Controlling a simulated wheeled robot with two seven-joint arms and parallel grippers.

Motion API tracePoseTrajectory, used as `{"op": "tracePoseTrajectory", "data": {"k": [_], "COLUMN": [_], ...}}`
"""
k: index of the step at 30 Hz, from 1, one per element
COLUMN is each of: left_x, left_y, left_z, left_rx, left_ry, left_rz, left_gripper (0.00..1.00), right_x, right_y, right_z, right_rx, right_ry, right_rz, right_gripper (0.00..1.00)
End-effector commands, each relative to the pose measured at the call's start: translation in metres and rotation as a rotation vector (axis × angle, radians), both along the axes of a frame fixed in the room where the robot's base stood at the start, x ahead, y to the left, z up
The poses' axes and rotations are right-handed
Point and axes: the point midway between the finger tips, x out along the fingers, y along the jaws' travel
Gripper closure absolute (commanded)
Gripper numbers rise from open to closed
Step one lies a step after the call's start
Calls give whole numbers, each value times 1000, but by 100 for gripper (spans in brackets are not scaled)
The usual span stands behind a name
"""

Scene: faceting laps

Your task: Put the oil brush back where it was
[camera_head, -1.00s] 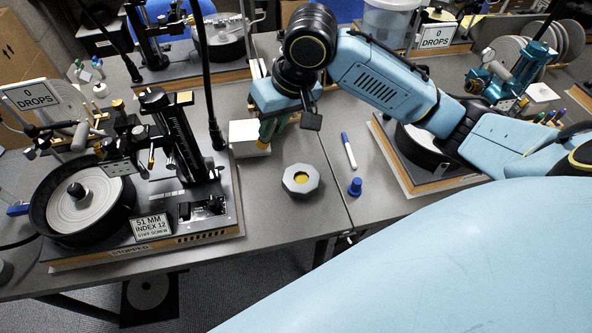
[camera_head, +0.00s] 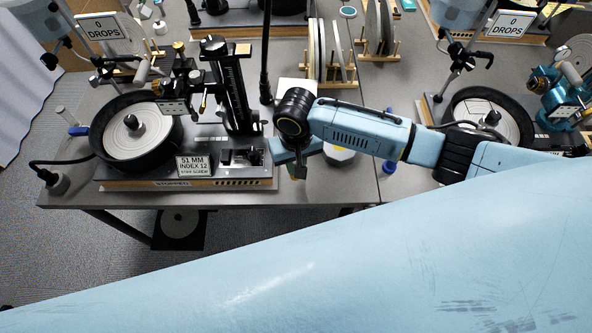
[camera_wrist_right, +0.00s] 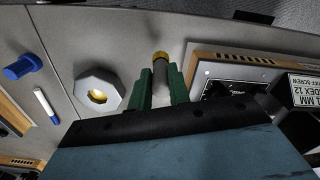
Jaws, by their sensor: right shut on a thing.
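My right gripper (camera_wrist_right: 161,88) has its green fingers shut on a pale cylinder with a brass-coloured end, which looks like the oil brush (camera_wrist_right: 161,62). In the head view my right wrist hides the brush, and the gripper (camera_head: 299,170) is over the table just right of the left machine's base. A grey octagonal pot with a yellow middle (camera_wrist_right: 98,92) stands beside the gripper in the right wrist view, apart from the brush. In the head view the pot (camera_head: 340,156) is partly hidden behind my arm. My left gripper is not in view.
The left lap machine (camera_head: 200,184) on its wooden base is close to the gripper. A blue cap (camera_wrist_right: 22,67) and a white marker (camera_wrist_right: 46,106) lie beyond the pot. Another machine (camera_head: 490,118) stands at right. The table's front edge is near the gripper.

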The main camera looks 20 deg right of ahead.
Motion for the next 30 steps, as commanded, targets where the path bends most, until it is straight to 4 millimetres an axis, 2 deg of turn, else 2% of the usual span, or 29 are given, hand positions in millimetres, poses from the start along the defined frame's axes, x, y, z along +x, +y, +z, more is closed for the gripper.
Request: {"op": "tracePoseTrajectory", "data": {"k": [9,20,21,24,25,30], "left_x": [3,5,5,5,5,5], "left_y": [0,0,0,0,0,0], "left_z": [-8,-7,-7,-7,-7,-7], "left_rx": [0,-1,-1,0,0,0], "left_ry": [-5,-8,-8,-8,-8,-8], "left_rz": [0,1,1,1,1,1], "left_gripper": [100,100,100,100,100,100], "right_x": [0,0,0,0,0,0], "right_y": [-1,0,0,0,0,-1], "right_z": [-37,-40,-40,-40,-40,-39], "right_rx": [-1,0,0,0,0,0], "right_ry": [0,0,0,0,0,0], "right_rz": [-1,-1,-1,0,0,0], "right_gripper": [100,100,76,63,60,60]}}
